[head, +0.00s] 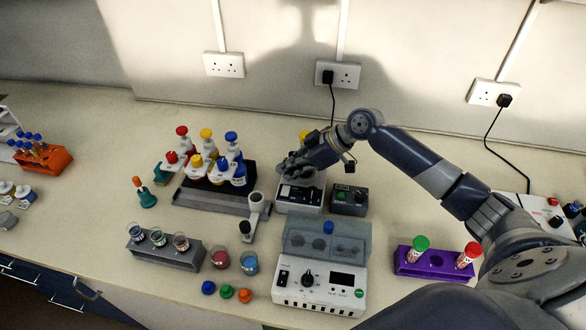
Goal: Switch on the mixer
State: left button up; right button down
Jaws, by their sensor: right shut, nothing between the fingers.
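A small white and grey device with a dark front panel (299,196), which looks like the mixer, stands in the middle of the bench. A dark control box (348,201) with a green and a red button stands just right of it. My right gripper (286,171) is shut and empty. It is over the back of the white device and hides its top; I cannot tell whether it touches it. My left gripper is not in view.
A rack of bottles with coloured tops (212,208) stands close on the left. In front are a white block unit with a dial (320,290), a grey vial rack (190,257) and several loose caps. A purple tube rack (435,265) stands under my right arm. The bench behind is mostly clear.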

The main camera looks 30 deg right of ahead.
jog(key=b+v, duration=0.4)
jog(key=v, duration=0.6)
jog(key=shift+w+b, duration=0.2)
jog(key=shift+b, duration=0.1)
jog(key=shift+r, duration=0.1)
